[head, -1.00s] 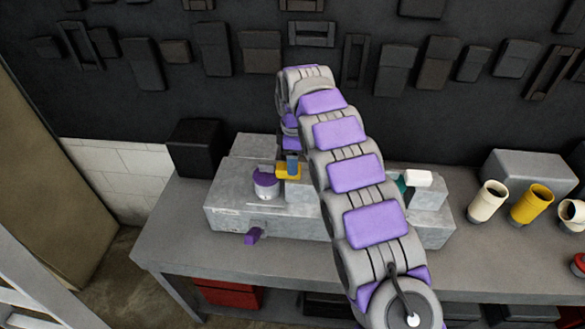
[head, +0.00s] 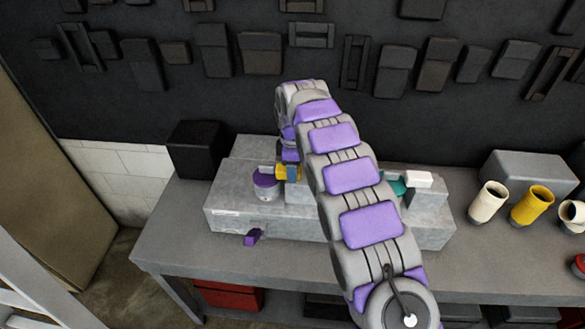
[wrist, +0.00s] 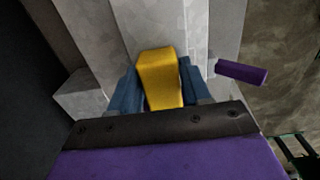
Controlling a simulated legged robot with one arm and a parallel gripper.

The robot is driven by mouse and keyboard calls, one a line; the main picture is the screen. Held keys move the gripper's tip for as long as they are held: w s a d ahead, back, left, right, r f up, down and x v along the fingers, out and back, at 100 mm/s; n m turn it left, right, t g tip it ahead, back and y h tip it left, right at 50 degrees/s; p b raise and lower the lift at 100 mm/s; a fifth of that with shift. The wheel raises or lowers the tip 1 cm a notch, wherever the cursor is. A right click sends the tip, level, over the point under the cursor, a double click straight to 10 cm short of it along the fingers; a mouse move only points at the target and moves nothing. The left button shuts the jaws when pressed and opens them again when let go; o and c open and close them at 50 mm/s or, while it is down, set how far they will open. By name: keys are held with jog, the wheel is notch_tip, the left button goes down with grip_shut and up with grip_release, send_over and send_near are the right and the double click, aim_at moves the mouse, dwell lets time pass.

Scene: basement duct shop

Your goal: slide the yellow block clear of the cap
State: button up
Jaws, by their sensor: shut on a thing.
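The yellow block (head: 281,172) sits at the top right edge of a round pale piece with a purple top, which looks like the cap (head: 266,181), on the grey stepped block. My gripper (head: 290,173) is at the block, with a blue finger in front of it and my arm covering the right side. In the wrist view the yellow block (wrist: 161,80) stands between my two blue fingers (wrist: 162,92), which are shut on it. The cap is not clearly visible there. I cannot tell whether the block still overlaps the cap.
A purple tab (head: 252,237) sticks out low at the front of the grey stepped block (head: 232,212). A black box (head: 196,148) stands at the left. A teal part and white piece (head: 418,179) are right of my arm. Cream and yellow pipe pieces (head: 531,205) stand farther right.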

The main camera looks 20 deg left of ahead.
jog(key=shift+a, duration=0.2)
grip_shut()
jog(key=shift+w+d, duration=0.25)
jog(key=shift+d, duration=0.75)
jog(key=shift+w+d, duration=0.2)
jog(key=shift+d, duration=0.75)
jog(key=shift+w+d, duration=0.25)
jog(key=shift+d, duration=0.75)
jog(key=shift+o, duration=1.5)
grip_release()
jog(key=o, duration=0.3)
jog(key=shift+w+a+f, duration=0.1)
jog(key=shift+a, duration=0.15)
jog(key=shift+o, duration=0.2)
